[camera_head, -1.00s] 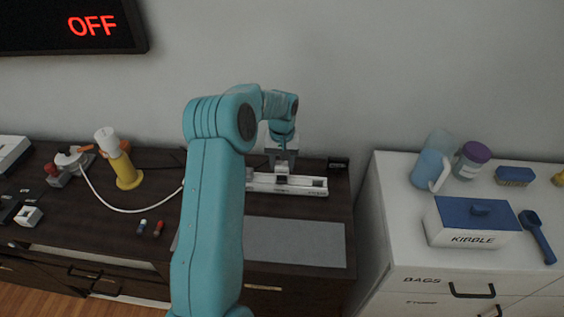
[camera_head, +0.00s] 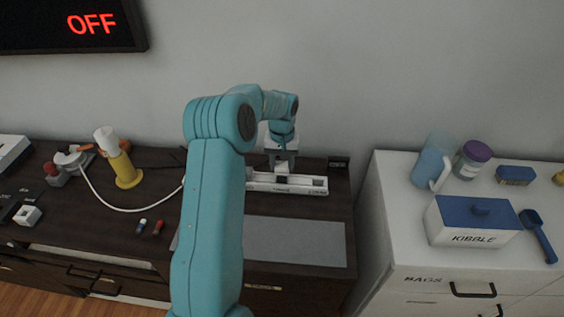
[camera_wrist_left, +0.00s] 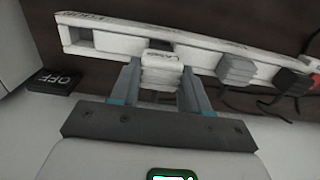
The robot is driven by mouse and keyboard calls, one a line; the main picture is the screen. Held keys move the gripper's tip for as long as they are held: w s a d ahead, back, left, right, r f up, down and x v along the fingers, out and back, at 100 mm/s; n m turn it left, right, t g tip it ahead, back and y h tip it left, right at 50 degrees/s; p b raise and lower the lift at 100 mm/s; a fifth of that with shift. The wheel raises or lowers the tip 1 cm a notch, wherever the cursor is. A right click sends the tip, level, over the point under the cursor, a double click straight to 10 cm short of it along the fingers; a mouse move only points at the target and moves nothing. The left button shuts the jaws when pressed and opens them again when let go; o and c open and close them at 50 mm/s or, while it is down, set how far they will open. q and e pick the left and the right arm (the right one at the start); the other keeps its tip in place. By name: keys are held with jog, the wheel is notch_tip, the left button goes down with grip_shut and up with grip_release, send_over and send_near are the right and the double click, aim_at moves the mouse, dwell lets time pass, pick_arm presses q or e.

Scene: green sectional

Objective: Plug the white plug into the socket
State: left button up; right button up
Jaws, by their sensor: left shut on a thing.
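My left gripper (camera_head: 282,170) is shut on a white plug with a printed label, seen in the left wrist view (camera_wrist_left: 161,68) between the two fingers (camera_wrist_left: 160,90). The gripper is over a white power strip (camera_head: 310,185) at the back of the dark cabinet. In the wrist view the plug overlaps the near edge of the strip (camera_wrist_left: 120,40), at a dark opening partly hidden behind it. I cannot tell whether the plug is in or above that opening. Another dark opening (camera_wrist_left: 82,37) is empty at the strip's left end. My right gripper is not in view.
A grey plug (camera_wrist_left: 236,69) and a black plug (camera_wrist_left: 286,83) are at the strip's other end. A wall display (camera_head: 80,25) reads OFF. A grey mat (camera_head: 295,242) is bare.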

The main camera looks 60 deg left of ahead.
aim_at(282, 165)
pick_arm(q)
jog(key=shift+f+b, duration=1.15)
jog(key=shift+f, duration=0.65)
jog(key=o, duration=1.1)
notch_tip(282, 165, up, 16)
jog(key=shift+r+p, duration=0.2)
jog(key=shift+p, duration=0.15)
